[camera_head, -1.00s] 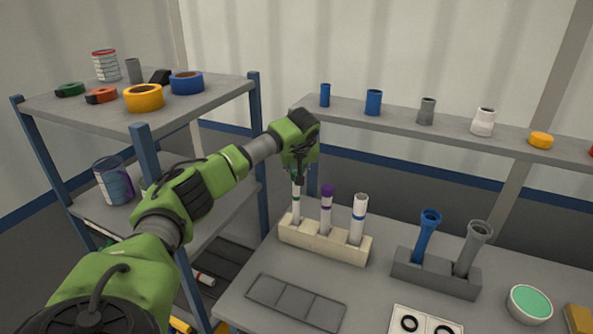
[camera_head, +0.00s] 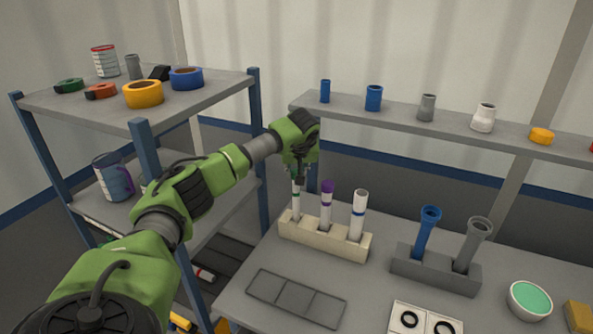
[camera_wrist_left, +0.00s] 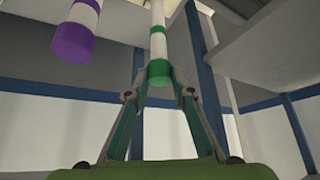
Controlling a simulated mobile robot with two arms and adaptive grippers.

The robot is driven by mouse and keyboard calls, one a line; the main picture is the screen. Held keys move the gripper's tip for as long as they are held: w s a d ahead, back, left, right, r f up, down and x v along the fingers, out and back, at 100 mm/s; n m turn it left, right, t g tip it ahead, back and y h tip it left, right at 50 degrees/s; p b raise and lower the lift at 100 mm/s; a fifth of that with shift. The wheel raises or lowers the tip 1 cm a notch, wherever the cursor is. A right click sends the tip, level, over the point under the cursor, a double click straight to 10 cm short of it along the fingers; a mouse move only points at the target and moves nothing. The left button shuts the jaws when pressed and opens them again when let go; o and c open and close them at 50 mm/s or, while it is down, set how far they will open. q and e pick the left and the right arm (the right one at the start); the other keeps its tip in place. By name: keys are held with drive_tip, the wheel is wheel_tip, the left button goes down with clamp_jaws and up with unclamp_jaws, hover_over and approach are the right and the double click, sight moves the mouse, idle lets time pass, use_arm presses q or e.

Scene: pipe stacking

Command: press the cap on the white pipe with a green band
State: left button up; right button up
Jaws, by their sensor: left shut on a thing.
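The white pipe with a green band (camera_head: 296,208) stands in the left hole of the cream rack, nearly upright. My left gripper (camera_head: 298,180) is over its top, pointing down. In the left wrist view, the left gripper's fingers (camera_wrist_left: 159,78) are shut on a green cap (camera_wrist_left: 159,73), which sits at the end of the white pipe (camera_wrist_left: 158,20). No gap shows between cap and pipe; whether it is fully seated I cannot tell. In the head view the fingers mostly hide the cap. My right gripper is not in view.
A grey rack (camera_head: 434,271) with blue and grey pipes stands to the right. The shelf unit (camera_head: 140,122) is at left.

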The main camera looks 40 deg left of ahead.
use_arm(q)
drive_tip(key=shift+f+b, duration=0.3)
drive_tip(key=shift+f, duration=0.35)
drive_tip(key=o, duration=0.8)
drive_tip(key=o, duration=0.4)
drive_tip(key=shift+o, duration=0.2)
drive_tip(key=shift+r+p, duration=2.9)
drive_tip(key=shift+r, duration=0.55)
